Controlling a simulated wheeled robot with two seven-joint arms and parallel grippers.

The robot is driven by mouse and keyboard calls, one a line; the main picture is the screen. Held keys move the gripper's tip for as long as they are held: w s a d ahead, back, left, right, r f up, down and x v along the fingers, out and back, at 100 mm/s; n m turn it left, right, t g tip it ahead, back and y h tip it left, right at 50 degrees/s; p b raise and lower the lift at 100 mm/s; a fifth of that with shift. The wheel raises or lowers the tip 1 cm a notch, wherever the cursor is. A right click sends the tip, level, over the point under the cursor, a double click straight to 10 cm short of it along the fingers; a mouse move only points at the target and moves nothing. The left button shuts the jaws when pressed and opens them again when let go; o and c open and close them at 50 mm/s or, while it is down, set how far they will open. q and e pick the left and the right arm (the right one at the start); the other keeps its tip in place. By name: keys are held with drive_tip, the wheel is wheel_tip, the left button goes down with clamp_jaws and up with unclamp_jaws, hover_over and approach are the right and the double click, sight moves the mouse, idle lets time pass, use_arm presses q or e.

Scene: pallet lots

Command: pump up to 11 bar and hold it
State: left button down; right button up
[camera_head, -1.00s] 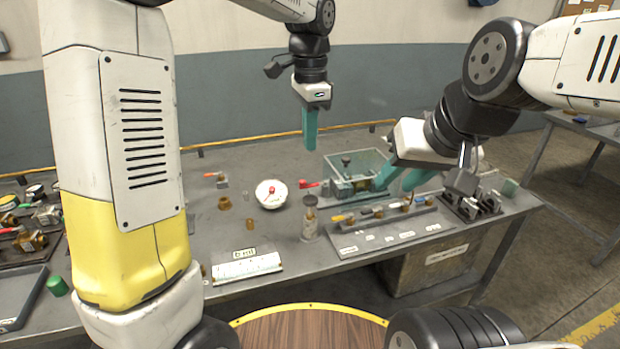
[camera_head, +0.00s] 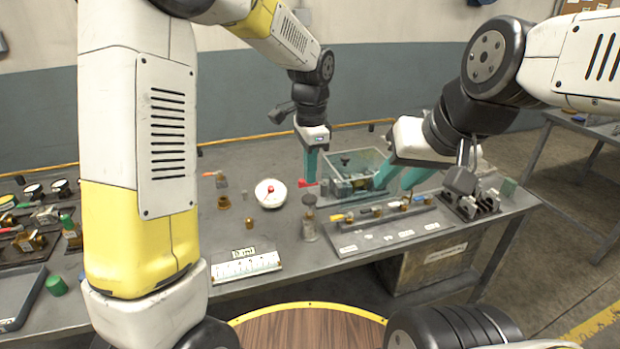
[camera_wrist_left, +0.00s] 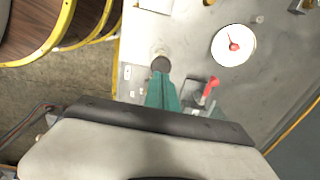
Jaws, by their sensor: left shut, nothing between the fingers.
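My left gripper (camera_head: 311,178) is shut and empty, pointing down beside the red lever (camera_head: 304,184) of a valve at the clear box (camera_head: 372,160). In the left wrist view its teal fingers (camera_wrist_left: 162,90) are left of the red lever (camera_wrist_left: 211,87), and a dark round knob (camera_wrist_left: 160,64) lies just beyond the tips. The white round gauge (camera_head: 270,193) with a red centre stands left of the valve; its reading is too small to tell. A metal cylinder with a dark knob (camera_head: 309,215) stands in front. My right gripper (camera_head: 394,182) is open beside the clear box.
A tray of fittings (camera_head: 385,239) lies at front right, with a dark rack (camera_head: 470,207) beyond it. More fittings crowd the far left.

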sight(310, 198)
use_arm(q)
drive_tip(key=shift+f, duration=2.45)
wheel_tip(310, 198, down, 3)
drive_tip(key=shift+s+f, duration=0.1)
drive_tip(key=shift+f, duration=0.25)
drive_tip(key=shift+a, duration=0.1)
wheel_tip(310, 198, up, 14)
drive_tip(key=shift+r, duration=0.25)
use_arm(e)
drive_tip(key=shift+w+a, duration=0.25)
drive_tip(key=shift+c, duration=0.4)
